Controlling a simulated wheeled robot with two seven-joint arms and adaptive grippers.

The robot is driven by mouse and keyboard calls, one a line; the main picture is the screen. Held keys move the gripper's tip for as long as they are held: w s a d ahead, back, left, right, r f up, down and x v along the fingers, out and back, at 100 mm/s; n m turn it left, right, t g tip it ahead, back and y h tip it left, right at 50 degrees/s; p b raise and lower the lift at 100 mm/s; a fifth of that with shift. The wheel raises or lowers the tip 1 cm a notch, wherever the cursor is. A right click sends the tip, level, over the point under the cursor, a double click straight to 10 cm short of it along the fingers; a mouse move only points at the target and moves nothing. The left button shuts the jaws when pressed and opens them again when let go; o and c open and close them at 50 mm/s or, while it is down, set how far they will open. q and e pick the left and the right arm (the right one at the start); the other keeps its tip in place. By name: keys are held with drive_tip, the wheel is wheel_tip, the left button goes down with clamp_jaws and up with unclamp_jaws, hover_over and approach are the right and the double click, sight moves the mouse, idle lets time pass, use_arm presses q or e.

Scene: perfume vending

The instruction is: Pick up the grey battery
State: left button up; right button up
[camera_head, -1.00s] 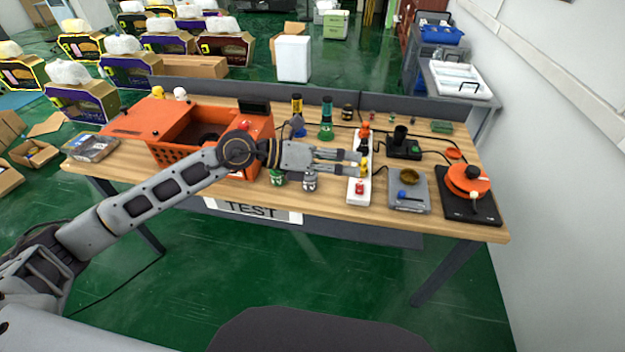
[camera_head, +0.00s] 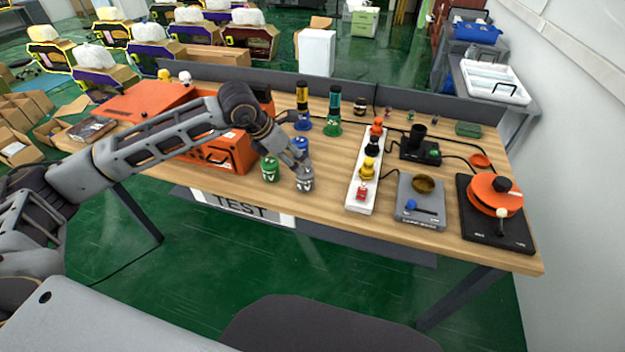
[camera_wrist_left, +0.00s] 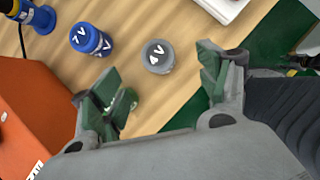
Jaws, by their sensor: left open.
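The grey battery (camera_head: 305,180) stands upright near the front edge of the table, beside a green battery (camera_head: 270,169). In the left wrist view the grey battery (camera_wrist_left: 158,57) shows its top, marked "4 V", ahead of and between my open fingers. My left gripper (camera_head: 296,162) is just above and behind the grey battery in the head view; its fingers (camera_wrist_left: 165,85) are apart with nothing between them. I cannot tell whether a fingertip touches the battery. A blue battery (camera_wrist_left: 92,40) stands nearby, and part of the green one shows behind the left finger. My right gripper is not in view.
An orange crate (camera_head: 222,152) stands left of the batteries. A white power strip (camera_head: 361,192), a grey scale (camera_head: 420,203) and a black device with an orange disc (camera_head: 495,195) stand to the right. Blue (camera_head: 303,108) and green (camera_head: 333,112) tubes stand behind.

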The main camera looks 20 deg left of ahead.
sight(305, 170)
use_arm(q)
drive_tip(key=x, duration=0.8)
drive_tip(key=shift+w+a+f+p, duration=0.1)
drive_tip(key=shift+a+f+p, duration=0.05)
drive_tip(key=shift+p, duration=0.2)
drive_tip(key=shift+f, duration=0.1)
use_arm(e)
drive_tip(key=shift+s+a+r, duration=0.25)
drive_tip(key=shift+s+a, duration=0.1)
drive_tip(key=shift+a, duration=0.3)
use_arm(q)
drive_tip(key=shift+w+f, duration=0.1)
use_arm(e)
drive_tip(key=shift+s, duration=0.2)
